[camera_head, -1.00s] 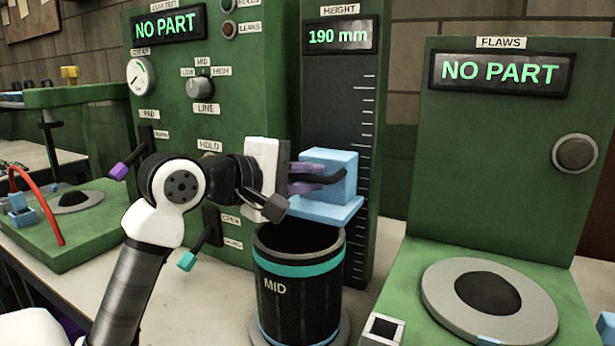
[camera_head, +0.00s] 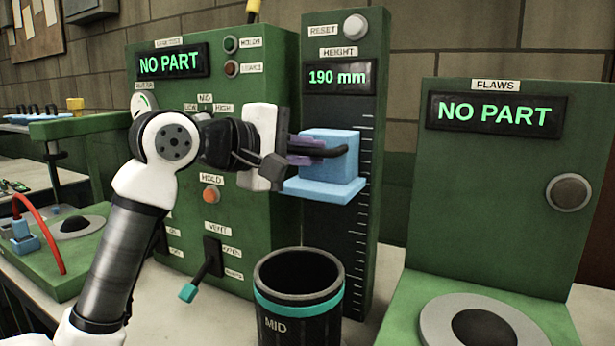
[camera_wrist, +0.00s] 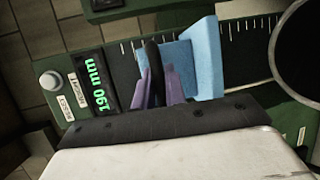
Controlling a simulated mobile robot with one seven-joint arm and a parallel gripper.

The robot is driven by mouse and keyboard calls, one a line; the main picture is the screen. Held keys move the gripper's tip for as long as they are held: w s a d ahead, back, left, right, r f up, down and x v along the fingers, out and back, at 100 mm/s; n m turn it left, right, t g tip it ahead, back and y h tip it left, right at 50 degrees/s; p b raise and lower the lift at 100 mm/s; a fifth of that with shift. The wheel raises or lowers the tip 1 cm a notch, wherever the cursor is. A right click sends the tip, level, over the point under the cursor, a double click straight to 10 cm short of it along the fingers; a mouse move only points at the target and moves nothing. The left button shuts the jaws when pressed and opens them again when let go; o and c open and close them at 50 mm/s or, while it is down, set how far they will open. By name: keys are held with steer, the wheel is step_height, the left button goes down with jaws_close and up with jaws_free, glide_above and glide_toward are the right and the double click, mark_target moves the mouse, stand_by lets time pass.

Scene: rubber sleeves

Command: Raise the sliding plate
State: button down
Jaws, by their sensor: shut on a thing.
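The light blue sliding plate (camera_head: 328,191) with its block-shaped grip (camera_head: 338,170) sits on the green height column. My gripper (camera_head: 325,151) is shut on the block from the left, with its purple and dark fingers at the block's upper part. In the wrist view the plate (camera_wrist: 207,55) lies just right of my gripper (camera_wrist: 160,72). The plate is level and well above the black cylinder. The far side of the block is hidden. The height display (camera_head: 338,77) reads 190 mm.
The black cylinder (camera_head: 300,308) marked MID, with a teal band, stands open-topped below the plate. A reset button (camera_head: 355,25) tops the column. A vent lever (camera_head: 205,265) with a teal tip juts out at lower left. The flaws station (camera_head: 490,200) stands at right.

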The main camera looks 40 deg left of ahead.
step_height(320, 180, up, 5)
steer(key=shift+r+p, duration=0.1)
steer(key=shift+p, duration=0.75)
steer(key=c, duration=1.5)
jaws_free()
steer(key=shift+o, duration=0.2)
steer(key=shift+s, duration=0.2)
steer(key=b+v, duration=0.2)
steer(key=v, duration=1.1)
steer(key=shift+s, duration=0.2)
